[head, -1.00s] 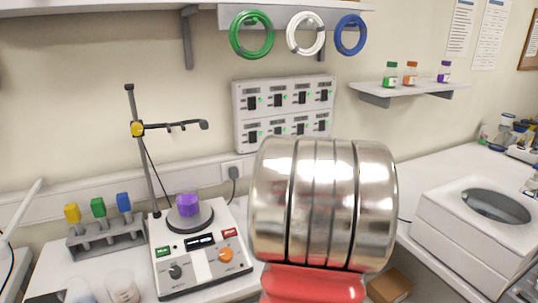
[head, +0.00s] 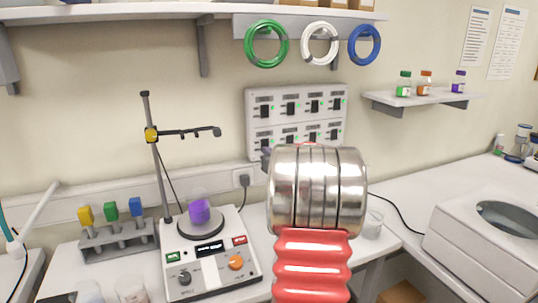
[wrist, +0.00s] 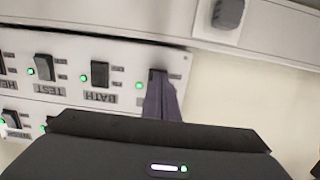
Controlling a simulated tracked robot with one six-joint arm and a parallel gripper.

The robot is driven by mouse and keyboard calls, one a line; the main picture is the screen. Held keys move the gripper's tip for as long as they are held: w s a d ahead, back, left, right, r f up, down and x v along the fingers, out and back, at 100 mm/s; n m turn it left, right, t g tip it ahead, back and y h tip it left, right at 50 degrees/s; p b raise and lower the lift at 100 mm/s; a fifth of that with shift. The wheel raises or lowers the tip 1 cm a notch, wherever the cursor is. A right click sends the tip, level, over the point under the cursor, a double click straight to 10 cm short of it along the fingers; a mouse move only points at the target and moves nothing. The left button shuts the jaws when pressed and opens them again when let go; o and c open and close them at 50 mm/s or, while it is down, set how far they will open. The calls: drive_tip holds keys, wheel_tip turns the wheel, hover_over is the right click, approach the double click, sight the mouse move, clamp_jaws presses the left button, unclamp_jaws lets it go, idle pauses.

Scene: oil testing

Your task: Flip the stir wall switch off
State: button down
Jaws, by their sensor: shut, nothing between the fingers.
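The white switch panel (head: 297,113) hangs on the wall in two rows of dark toggle switches with green lights. The wrist view shows the panel (wrist: 125,50) upside down, with BATH and TEST labels readable. My gripper (wrist: 162,97) is shut and empty, its dark fingers at the end switch (wrist: 157,74) beside BATH. They overlap that switch and hide its label, so I cannot read whether it says stir. Contact is unclear. In the head view the gripper tip (head: 266,156) shows at the panel's lower left, and my arm hides part of its lower edge.
A stirrer hotplate (head: 211,252) with a purple beaker (head: 199,211) and a clamp stand (head: 158,160) stand on the bench at left. A plug (head: 244,181) sits in a socket below the panel. Coloured tubing rings (head: 321,43) hang above it.

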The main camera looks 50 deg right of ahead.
drive_tip(key=shift+w+d, duration=0.1)
drive_tip(key=shift+w, duration=0.05)
drive_tip(key=shift+d+f, duration=0.15)
idle(0.4)
drive_tip(key=f+v, duration=0.3)
drive_tip(key=v, duration=1.1)
drive_tip(key=shift+s+a+f, duration=0.2)
